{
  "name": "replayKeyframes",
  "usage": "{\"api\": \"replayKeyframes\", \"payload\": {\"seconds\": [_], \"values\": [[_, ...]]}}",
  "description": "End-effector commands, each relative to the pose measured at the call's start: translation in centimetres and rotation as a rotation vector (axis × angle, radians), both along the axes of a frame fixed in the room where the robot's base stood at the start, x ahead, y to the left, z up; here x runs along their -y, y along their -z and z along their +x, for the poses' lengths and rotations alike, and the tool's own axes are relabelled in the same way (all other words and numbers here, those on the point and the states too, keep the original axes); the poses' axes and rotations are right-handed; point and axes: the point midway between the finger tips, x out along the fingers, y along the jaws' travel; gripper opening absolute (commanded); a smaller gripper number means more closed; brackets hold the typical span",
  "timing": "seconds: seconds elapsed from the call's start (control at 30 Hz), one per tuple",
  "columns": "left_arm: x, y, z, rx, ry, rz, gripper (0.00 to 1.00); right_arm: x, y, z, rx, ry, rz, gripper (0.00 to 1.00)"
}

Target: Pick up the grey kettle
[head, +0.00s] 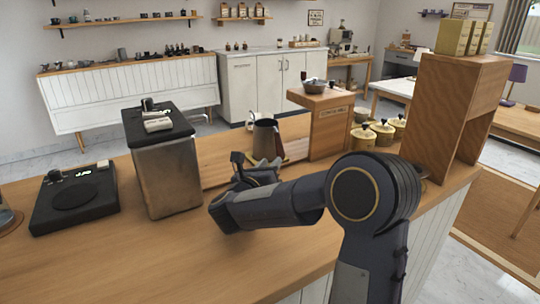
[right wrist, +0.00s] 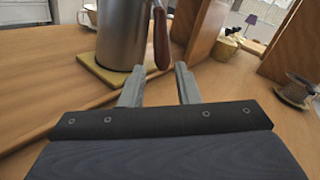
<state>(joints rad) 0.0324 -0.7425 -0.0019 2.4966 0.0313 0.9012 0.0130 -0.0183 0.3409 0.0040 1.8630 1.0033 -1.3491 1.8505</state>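The grey kettle (head: 265,140) stands upright on the counter in the head view, just beyond my right gripper. In the right wrist view the kettle (right wrist: 122,35) is a grey metal body cut off by the top edge, with a reddish-brown handle (right wrist: 160,38) on its right side. It stands on a small yellowish mat (right wrist: 92,68). My right gripper (right wrist: 159,86) is open, with nothing between its two fingers. The fingers point toward the handle and appear short of it. My left gripper is not in view.
A tall metal box with a black top (head: 167,165) stands left of my right gripper. A black scale (head: 75,198) lies farther left. A wooden grinder box (head: 318,120), several yellow canisters (head: 382,132) and a tall wooden shelf (head: 447,120) stand to the right. The front left counter is clear.

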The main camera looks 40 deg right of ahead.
Motion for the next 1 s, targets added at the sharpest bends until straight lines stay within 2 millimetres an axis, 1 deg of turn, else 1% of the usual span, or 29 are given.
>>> {"api": "replayKeyframes", "payload": {"seconds": [0.03,0.23,0.37,0.5,0.6,0.7,0.87,0.9,1.0], "values": [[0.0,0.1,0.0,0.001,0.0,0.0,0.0,0.4,0.3,0.1,0.013,0.018,0.003,0.29],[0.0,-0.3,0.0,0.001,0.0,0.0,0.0,2.4,0.2,1.0,0.017,0.026,0.005,0.29],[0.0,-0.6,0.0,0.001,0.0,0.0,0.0,3.8,0.4,1.9,0.015,0.025,0.004,0.29],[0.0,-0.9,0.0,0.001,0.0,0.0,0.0,5.6,0.6,3.0,0.017,0.024,0.003,0.29],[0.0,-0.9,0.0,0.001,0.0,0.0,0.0,6.5,0.7,3.5,0.015,0.024,0.003,0.29],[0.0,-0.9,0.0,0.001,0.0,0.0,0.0,6.8,0.8,3.7,0.015,0.022,0.003,0.29],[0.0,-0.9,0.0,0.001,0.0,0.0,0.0,6.8,0.8,3.7,0.015,0.021,0.003,0.29],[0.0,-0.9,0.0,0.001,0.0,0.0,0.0,6.8,0.8,3.7,0.015,0.021,0.003,0.28],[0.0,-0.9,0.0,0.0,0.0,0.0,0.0,6.8,0.8,3.7,0.015,0.021,0.003,0.15]]}}
